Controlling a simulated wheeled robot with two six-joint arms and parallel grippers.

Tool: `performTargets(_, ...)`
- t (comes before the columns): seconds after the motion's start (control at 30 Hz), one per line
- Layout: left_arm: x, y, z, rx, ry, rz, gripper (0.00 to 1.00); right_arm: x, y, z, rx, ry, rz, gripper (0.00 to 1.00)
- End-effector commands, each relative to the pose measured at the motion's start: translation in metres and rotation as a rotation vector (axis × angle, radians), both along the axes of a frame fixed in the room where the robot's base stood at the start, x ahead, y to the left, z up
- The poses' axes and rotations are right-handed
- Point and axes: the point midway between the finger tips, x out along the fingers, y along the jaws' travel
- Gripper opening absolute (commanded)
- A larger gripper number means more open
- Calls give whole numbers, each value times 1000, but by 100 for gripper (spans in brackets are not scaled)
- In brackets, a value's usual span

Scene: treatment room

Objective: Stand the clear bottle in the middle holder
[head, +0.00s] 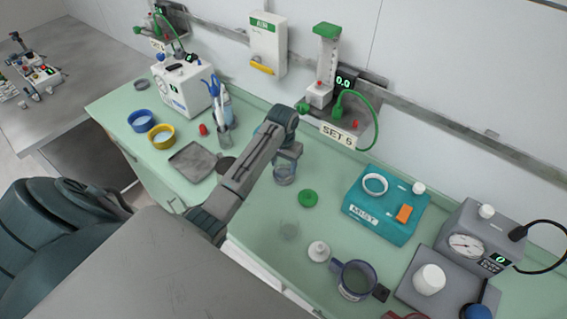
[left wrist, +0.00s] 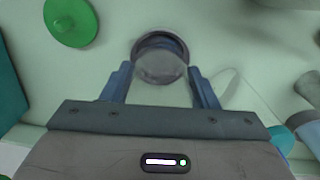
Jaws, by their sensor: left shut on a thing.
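The clear bottle (head: 284,174) is a small see-through cylinder at the middle of the green counter in the head view. My left gripper (head: 287,158) reaches over it from above and is shut on its upper part. In the left wrist view the two blue fingers (left wrist: 162,90) stand on either side of the bottle (left wrist: 160,62), whose round dark rim and clear body show between them. I cannot tell whether its base touches the counter. I cannot tell which thing is the middle holder. My right gripper is not in view.
A green round lid (head: 308,198) lies right of the bottle. A wall unit labelled SET 5 (head: 338,136) hangs behind. A grey tray (head: 192,161) lies left.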

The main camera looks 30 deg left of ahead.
Motion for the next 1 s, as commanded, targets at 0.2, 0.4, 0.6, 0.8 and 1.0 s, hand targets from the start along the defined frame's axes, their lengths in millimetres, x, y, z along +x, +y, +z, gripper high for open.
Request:
performTargets(0.2, 0, 0, 0, 0, 0, 0, 27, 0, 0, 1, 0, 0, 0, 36)
performTargets(0.4, 0, 0, 0, 0, -1, 0, 66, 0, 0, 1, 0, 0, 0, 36)
performTargets(0.6, 0, 0, -1, 0, 0, 0, 79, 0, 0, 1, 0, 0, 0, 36)
performTargets(0.8, 0, 0, 1, 0, -1, 0, 79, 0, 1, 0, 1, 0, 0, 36)
performTargets(1.0, 1, 0, 14, 0, -2, 1, 79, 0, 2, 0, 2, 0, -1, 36)
